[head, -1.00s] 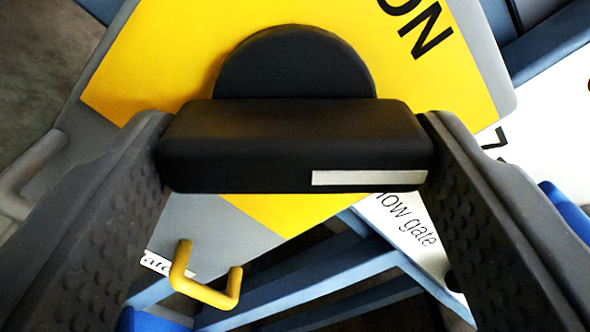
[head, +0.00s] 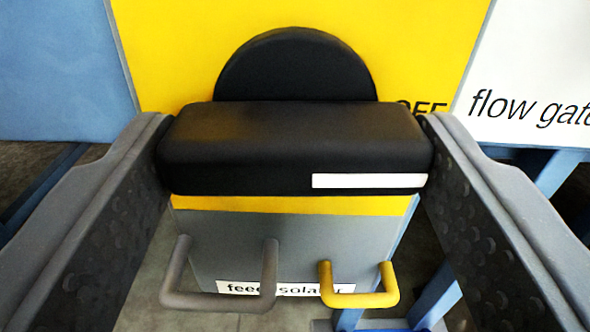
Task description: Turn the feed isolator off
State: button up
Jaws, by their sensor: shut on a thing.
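The feed isolator is a grey box (head: 215,235) with a yellow front plate (head: 165,60), now level in the head view. Its black handle (head: 290,140) is a bar with a white mark near its right end, in front of a round black hub (head: 295,70). My gripper (head: 295,150) is shut on the handle, one finger at each end of the bar. The word OFF (head: 425,108) shows just right of the handle, partly hidden by it. The white mark lies at the handle's right end, close to OFF. A label (head: 330,288) reading "feed isolator" is partly covered.
Below the handle stand a grey loop (head: 220,300) and a yellow loop (head: 360,298). A white "flow gate" panel (head: 530,75) is to the right. Blue frame members (head: 560,170) lie behind, and a blue panel (head: 60,70) is at left.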

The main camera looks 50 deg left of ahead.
jog(key=shift+s+a+f+m, duration=0.15)
jog(key=shift+s+a+m, duration=0.05)
jog(key=shift+a+m, duration=0.1)
dwell(0.4)
jog(key=o, duration=0.9)
jog(key=shift+o, duration=0.4)
jog(key=shift+w+d, duration=0.1)
jog(key=shift+d, duration=0.05)
jog(key=shift+d, duration=0.1)
jog(key=v, duration=1.3)
jog(key=shift+s+d, duration=0.2)
